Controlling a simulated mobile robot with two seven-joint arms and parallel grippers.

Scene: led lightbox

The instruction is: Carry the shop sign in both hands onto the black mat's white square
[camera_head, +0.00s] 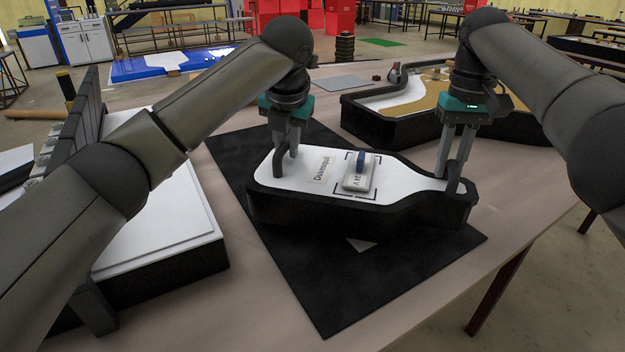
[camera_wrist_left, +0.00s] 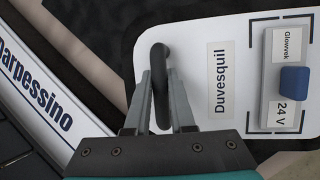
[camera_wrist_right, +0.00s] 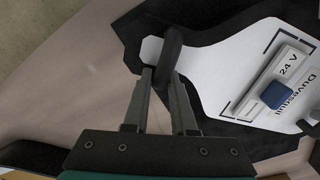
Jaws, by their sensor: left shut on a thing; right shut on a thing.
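The shop sign (camera_head: 310,181) is a bottle-shaped black box with a white face. It carries a "Duvesquil" label and a grey 24 V block (camera_head: 360,175) with a blue knob. My left gripper (camera_head: 283,168) is shut on the black handle at its wide end, also seen in the left wrist view (camera_wrist_left: 160,85). My right gripper (camera_head: 447,175) is shut on the handle at its narrow end, also seen in the right wrist view (camera_wrist_right: 170,65). The sign is over the black mat (camera_head: 330,300). A small part of the white square (camera_head: 361,244) shows below the sign's front edge; the rest is hidden.
A white-faced sign marked "Darpessino" (camera_wrist_left: 40,95) lies left of the mat, with dark panels behind it. Another black-edged sign with a tan and white face (camera_head: 390,125) lies behind right. A grey plate (camera_head: 342,83) lies at the back. Bare table (camera_head: 525,190) shows at right.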

